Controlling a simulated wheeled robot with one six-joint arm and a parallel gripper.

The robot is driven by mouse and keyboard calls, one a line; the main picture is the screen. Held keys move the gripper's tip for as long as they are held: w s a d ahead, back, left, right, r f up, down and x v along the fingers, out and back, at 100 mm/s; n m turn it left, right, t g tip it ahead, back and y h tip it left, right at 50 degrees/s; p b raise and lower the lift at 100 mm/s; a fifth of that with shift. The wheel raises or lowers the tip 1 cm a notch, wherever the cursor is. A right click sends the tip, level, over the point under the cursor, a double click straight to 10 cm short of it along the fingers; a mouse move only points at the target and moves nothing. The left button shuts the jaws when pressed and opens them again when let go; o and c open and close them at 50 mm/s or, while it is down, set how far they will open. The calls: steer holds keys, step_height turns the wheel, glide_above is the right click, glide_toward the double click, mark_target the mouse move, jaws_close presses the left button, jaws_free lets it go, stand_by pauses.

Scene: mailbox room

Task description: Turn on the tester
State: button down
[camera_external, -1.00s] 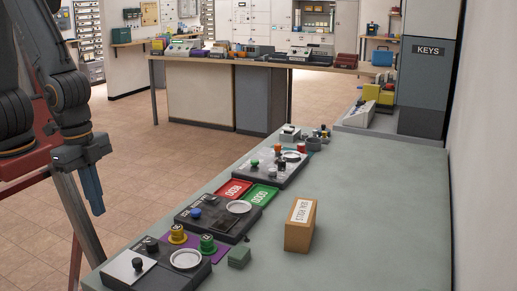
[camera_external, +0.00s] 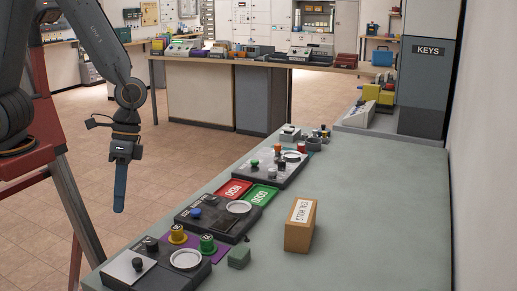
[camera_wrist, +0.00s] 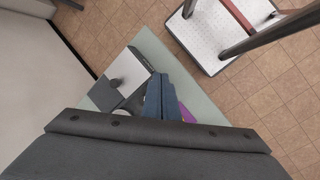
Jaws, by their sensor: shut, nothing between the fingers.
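Several control units stand along the left edge of the green-grey table; I cannot read which one is the tester. The near unit (camera_external: 153,277) has a dark knob on a pale plate, a round white dish, and a yellow and a green spool-like piece beside it. The middle unit (camera_external: 215,222) has a blue knob (camera_external: 196,213) and a white dish. The far unit (camera_external: 268,176) has a green knob and other small parts. My gripper (camera_external: 119,208) points down, left of the table, shut and empty. In the wrist view its blue fingers (camera_wrist: 158,82) partly hide a unit with a grey knob (camera_wrist: 116,83).
Red and green trays (camera_external: 235,188) lie between the middle and far units. A brown box (camera_external: 300,226) stands to their right on the table (camera_external: 380,210), with clear surface beyond. A grey KEYS cabinet (camera_external: 424,90) stands at the back right.

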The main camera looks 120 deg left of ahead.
steer(key=w+a+n+t, duration=0.2)
steer(key=a+n+t, duration=0.4)
steer(key=a, duration=0.8)
steer(key=w+a+n+t, duration=0.2)
steer(key=a+n+t, duration=0.4)
steer(key=a, duration=0.8)
steer(key=shift+r+n, duration=0.45)
steer(key=shift+n, duration=0.45)
steer(key=shift+f, duration=0.15)
steer(key=b, duration=0.5)
glide_above(209, 197)
steer(key=f, duration=0.7)
steer(key=shift+s+f, duration=0.1)
steer(key=shift+s, duration=0.2)
steer(key=shift+w+f, duration=0.15)
steer(key=shift+f, duration=0.3)
steer(key=shift+f+b, duration=0.1)
steer(key=shift+b, duration=0.2)
steer(key=shift+w+f+b, duration=0.15)
steer(key=shift+f+b, duration=0.15)
steer(key=shift+b, duration=0.1)
